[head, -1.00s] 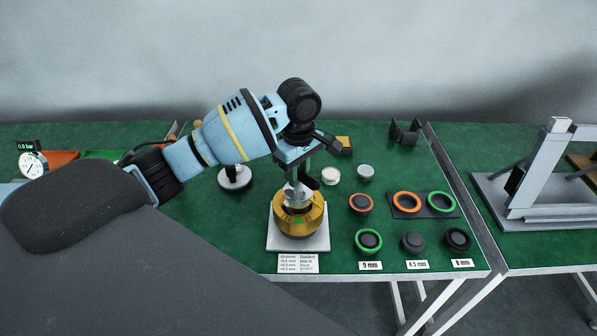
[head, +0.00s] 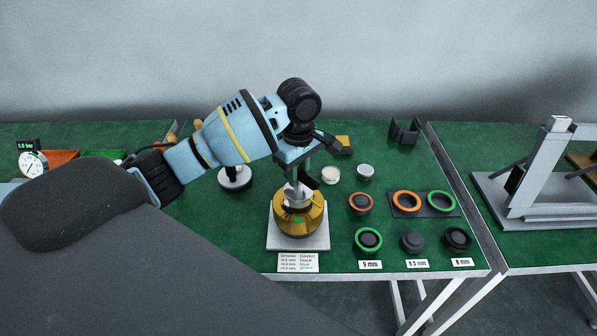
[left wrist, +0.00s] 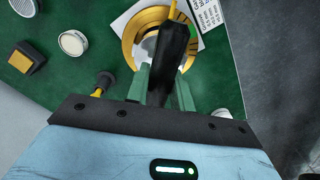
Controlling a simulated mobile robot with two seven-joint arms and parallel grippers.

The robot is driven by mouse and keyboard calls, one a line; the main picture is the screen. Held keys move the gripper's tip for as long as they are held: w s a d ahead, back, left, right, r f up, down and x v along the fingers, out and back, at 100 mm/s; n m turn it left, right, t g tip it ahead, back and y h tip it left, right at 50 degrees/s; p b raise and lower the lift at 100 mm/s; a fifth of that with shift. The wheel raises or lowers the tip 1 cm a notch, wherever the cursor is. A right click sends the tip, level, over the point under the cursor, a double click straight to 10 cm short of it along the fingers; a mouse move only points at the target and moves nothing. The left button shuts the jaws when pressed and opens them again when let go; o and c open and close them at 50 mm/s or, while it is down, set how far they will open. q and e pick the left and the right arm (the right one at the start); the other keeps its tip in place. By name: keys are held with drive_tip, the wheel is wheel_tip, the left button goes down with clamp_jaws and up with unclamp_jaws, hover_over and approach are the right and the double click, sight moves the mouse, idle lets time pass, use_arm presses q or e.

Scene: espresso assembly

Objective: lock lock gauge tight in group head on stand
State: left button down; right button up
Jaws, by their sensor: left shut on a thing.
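The gold group head (head: 300,222) sits on a pale square stand (head: 318,240) near the front of the green table. In the left wrist view it shows as a gold ring (left wrist: 132,42) with a silver middle. My left gripper (head: 300,176) is directly above it, pointing down. Its greenish fingers (left wrist: 163,78) are shut on the black handle of the lock gauge (left wrist: 173,48), which has a yellow strip at its far end. The gauge's silver part (head: 297,196) is at the group head's top; the handle and fingers partly hide the seating. My right gripper is out of view.
A printed card (head: 298,263) lies in front of the stand. Several gaskets and rings, including a green-rimmed one (head: 368,241), lie to the right. A silver-based tamper (head: 235,178) stands to the left. A grey metal frame (head: 545,185) stands on the right table.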

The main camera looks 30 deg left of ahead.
sight(298, 190)
use_arm(q)
drive_tip(key=shift+f, duration=1.4)
idle(2.3)
drive_tip(key=m, duration=0.5)
drive_tip(key=shift+f, duration=0.1)
drive_tip(key=m, duration=0.5)
drive_tip(key=c, duration=1.1)
unclamp_jaws()
drive_tip(key=shift+c, duration=0.2)
wheel_tip(298, 190, up, 8)
drive_tip(key=shift+f, duration=0.1)
